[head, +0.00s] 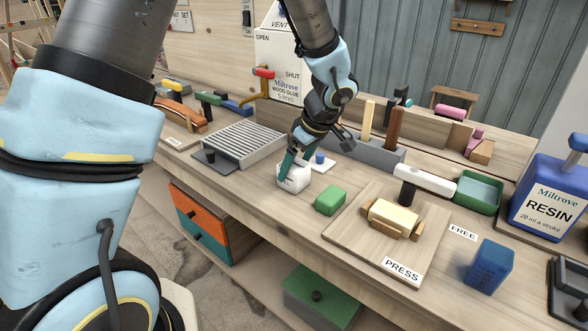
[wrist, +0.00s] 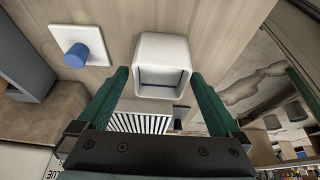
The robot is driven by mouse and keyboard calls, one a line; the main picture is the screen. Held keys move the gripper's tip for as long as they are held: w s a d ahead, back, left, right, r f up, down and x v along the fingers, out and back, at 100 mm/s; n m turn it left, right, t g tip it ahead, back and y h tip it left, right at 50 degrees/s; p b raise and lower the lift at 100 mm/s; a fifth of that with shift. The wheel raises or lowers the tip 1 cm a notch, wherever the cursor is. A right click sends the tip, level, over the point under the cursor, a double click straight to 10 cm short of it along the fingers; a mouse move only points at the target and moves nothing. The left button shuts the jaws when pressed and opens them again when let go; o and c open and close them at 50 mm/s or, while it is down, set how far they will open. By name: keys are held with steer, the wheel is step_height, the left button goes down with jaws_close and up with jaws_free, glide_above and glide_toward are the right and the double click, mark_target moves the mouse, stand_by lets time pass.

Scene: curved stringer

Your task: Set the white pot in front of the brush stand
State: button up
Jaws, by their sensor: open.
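The white pot (head: 293,181) stands on the bench near its front edge. My gripper (head: 292,164) reaches down to it with green fingers. In the wrist view the pot (wrist: 163,48) shows its open mouth between the two spread fingers of my gripper (wrist: 160,76); firm contact cannot be told. What looks like the brush stand (head: 375,153) is a long grey holder with upright wooden pieces, behind and right of the pot. Part of a grey block, perhaps this stand (wrist: 25,65), shows at left in the wrist view.
A white plate with a blue knob (head: 320,159) lies between pot and stand. A green block (head: 330,200) sits right of the pot, and a slatted grey rack (head: 242,143) left. Further right are the press board (head: 343,231) and a blue block (head: 488,267).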

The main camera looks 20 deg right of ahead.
steer(key=b+v, duration=0.1)
steer(key=v, duration=0.9)
steer(key=a+f+m+g+h, duration=0.1)
steer(key=a+f+m, duration=0.1)
steer(key=a, duration=1.4)
steer(key=a+f+m+g+h, duration=0.1)
steer(key=a+f+m, duration=0.2)
steer(key=a, duration=1.3)
steer(key=shift+a+f+m, duration=0.25)
steer(key=shift+m, duration=0.75)
